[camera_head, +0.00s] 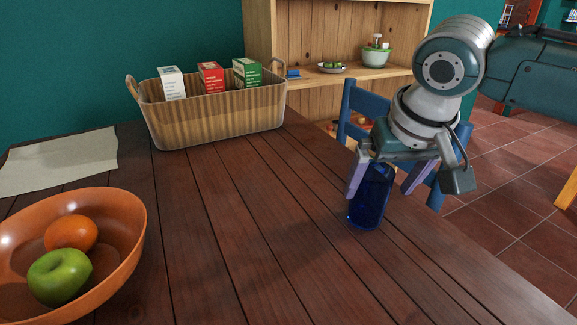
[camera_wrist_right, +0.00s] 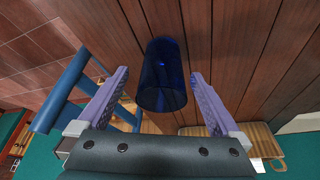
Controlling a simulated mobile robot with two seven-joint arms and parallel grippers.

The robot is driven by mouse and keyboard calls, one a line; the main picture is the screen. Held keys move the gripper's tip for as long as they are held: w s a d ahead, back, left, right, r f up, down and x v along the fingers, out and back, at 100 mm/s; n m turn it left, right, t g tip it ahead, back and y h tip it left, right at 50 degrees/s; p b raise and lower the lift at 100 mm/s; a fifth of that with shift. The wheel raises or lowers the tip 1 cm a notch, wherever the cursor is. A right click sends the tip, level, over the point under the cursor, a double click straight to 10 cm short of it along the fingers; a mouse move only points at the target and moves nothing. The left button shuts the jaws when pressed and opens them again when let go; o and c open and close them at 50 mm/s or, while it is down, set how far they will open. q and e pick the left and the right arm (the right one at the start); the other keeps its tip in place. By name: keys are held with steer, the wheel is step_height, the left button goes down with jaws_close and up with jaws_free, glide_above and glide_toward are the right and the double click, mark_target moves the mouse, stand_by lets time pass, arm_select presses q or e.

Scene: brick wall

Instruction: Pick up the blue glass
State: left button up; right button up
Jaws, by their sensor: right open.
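The blue glass (camera_head: 371,200) stands upright on the wooden table (camera_head: 260,230), near its right edge, in the head view. My right gripper (camera_head: 385,185) is above and around the upper part of the glass, open, with its purple fingers pointing down. In the right wrist view the glass (camera_wrist_right: 163,78) sits between the two spread fingers of the right gripper (camera_wrist_right: 163,95), with a gap on both sides. The glass looks empty. My left gripper is in neither view.
An orange bowl (camera_head: 128,225) with an orange and a green apple is at the left front. A basket (camera_head: 215,118) with several cartons stands at the back. A cloth (camera_head: 60,160) lies at the left. A blue chair (camera_head: 362,105) is beyond the table's right edge. The table's middle is clear.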

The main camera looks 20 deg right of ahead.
mark_target(368, 198)
arm_select(q)
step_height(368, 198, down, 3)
steer(key=b, duration=0.2)
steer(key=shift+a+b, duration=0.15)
steer(key=shift+b, duration=0.25)
arm_select(e)
steer(key=x, duration=0.5)
steer(key=shift+w+f, duration=0.2)
steer(key=shift+w, duration=0.25)
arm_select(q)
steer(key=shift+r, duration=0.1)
arm_select(e)
steer(key=shift+c, duration=0.4)
steer(key=c, duration=1.4)
